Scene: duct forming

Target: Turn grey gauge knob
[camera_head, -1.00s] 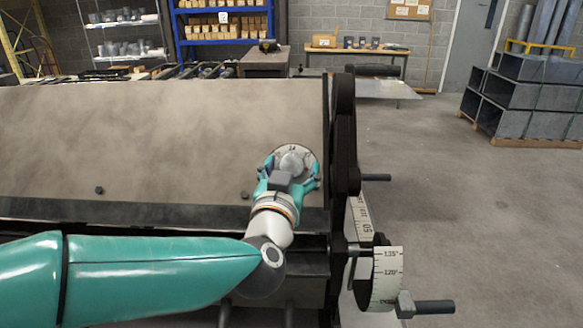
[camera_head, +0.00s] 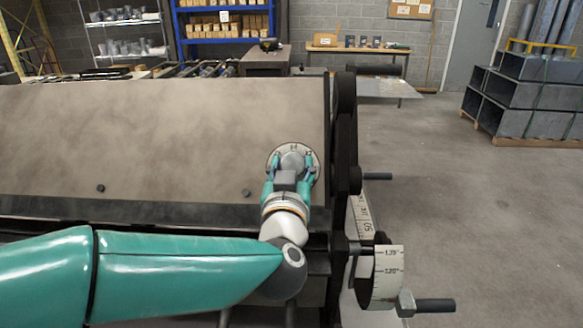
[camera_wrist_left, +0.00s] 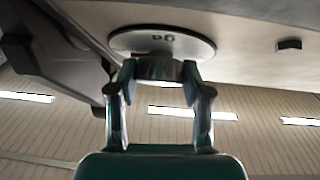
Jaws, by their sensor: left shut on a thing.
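The grey gauge knob (camera_head: 293,160) stands at the centre of a round pale dial plate (camera_head: 313,158) on the right end of the machine's large beige panel. In the left wrist view the knob (camera_wrist_left: 159,68) sits below the round dial plate (camera_wrist_left: 190,46), which bears dark marks. My left gripper (camera_head: 290,170) reaches up to the dial, its teal fingers on both sides of the knob. In the left wrist view the left gripper (camera_wrist_left: 158,80) is shut on the knob, fingertips at its sides. Part of the knob is hidden by the gripper. My right gripper is not in view.
A white angle drum (camera_head: 384,275) with a dark crank handle (camera_head: 434,305) stands at the machine's lower right. Another dark handle (camera_head: 377,176) sticks out above it. Small dark studs (camera_head: 246,193) dot the panel. Open floor (camera_head: 470,220) lies to the right, with stacked ducts (camera_head: 530,95) behind.

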